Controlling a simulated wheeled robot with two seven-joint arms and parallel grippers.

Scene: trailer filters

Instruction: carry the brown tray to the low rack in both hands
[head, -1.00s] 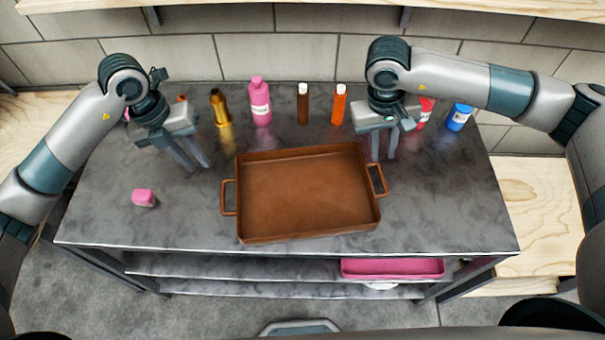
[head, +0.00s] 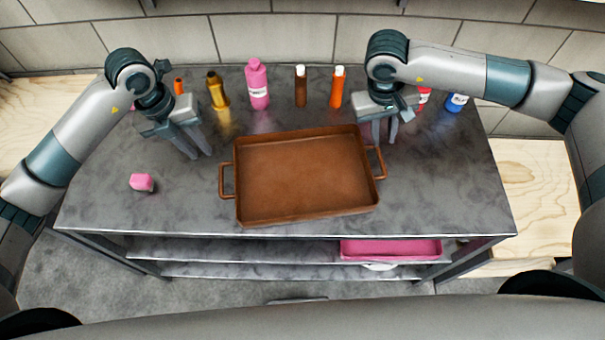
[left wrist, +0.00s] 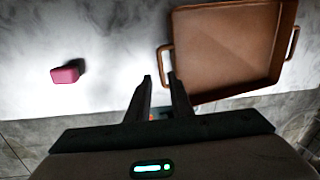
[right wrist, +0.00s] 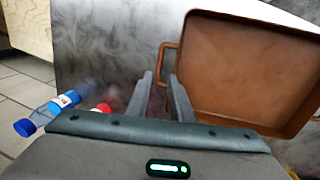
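The brown tray (head: 305,215) lies flat and empty on the grey table, with a loop handle at each short end. It also shows in the left wrist view (left wrist: 225,50) and the right wrist view (right wrist: 250,70). My left gripper (head: 202,154) is open and empty, above and behind the left handle (head: 224,181). My right gripper (head: 384,141) is open and empty, just behind the right handle (head: 379,163). In the wrist views each handle shows just past the fingertips, and neither gripper holds it. I cannot tell which structure is the low rack.
A pink block (head: 142,182) lies left of the tray. Behind stand a gold bottle (head: 217,92), pink bottle (head: 257,85), brown bottle (head: 301,87), orange bottle (head: 337,88) and blue bottle (head: 456,102). A pink tray (head: 390,249) sits on a shelf below the tabletop.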

